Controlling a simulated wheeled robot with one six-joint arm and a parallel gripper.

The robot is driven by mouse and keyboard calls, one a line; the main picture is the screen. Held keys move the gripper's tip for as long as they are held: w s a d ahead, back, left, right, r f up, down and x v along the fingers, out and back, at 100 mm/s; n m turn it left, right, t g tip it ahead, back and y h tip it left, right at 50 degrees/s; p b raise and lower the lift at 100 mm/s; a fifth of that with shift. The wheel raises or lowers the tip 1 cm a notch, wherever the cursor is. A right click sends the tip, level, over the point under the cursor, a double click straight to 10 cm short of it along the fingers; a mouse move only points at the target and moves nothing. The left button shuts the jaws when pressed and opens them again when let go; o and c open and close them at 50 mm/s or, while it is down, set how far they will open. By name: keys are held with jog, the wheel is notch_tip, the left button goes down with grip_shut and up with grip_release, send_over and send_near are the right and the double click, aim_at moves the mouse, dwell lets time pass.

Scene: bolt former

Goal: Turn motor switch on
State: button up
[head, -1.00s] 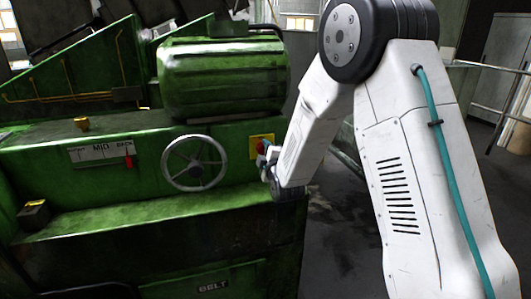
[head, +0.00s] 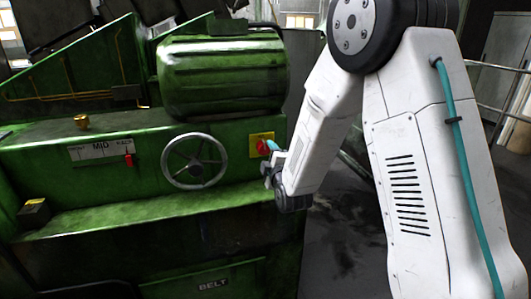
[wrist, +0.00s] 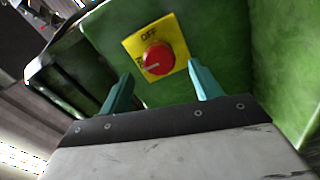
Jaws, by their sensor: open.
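The motor switch is a red round knob (wrist: 158,59) on a yellow square plate (wrist: 139,44) fixed to the green machine. In the wrist view the plate reads OFF at its top, and a white mark shows on the knob's left part. The red knob (head: 263,147) also shows in the head view, right of the handwheel. My gripper (wrist: 157,82) is open, with its two teal fingers apart, one to each side below the knob in the wrist view. Nothing is between the fingers. In the head view my gripper (head: 271,162) is close to the plate, partly hidden by its own wrist.
A grey handwheel (head: 195,161) stands out from the machine's front left of the switch. A ribbed green motor (head: 222,75) is above. A red lever (head: 128,160) sits at the MID scale further left. A green ledge (head: 130,210) runs below. Open floor lies to the right.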

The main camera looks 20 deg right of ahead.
jog(key=shift+s, duration=1.6)
jog(key=s+d+r+m+g, duration=0.1)
jog(key=s+r+m+g, duration=0.2)
jog(key=s, duration=1)
jog(key=s+d+r+m+g, duration=0.1)
jog(key=s+r+m+g, duration=0.2)
jog(key=s+m+g, duration=0.4)
jog(key=s+d+r+m+g, duration=0.1)
jog(key=s+r+m+g, duration=0.3)
jog(key=s, duration=1.7)
jog(key=m+g, duration=0.1)
jog(key=g, duration=0.1)
jog(key=shift+d+g, duration=0.2)
jog(key=shift+g, duration=0.1)
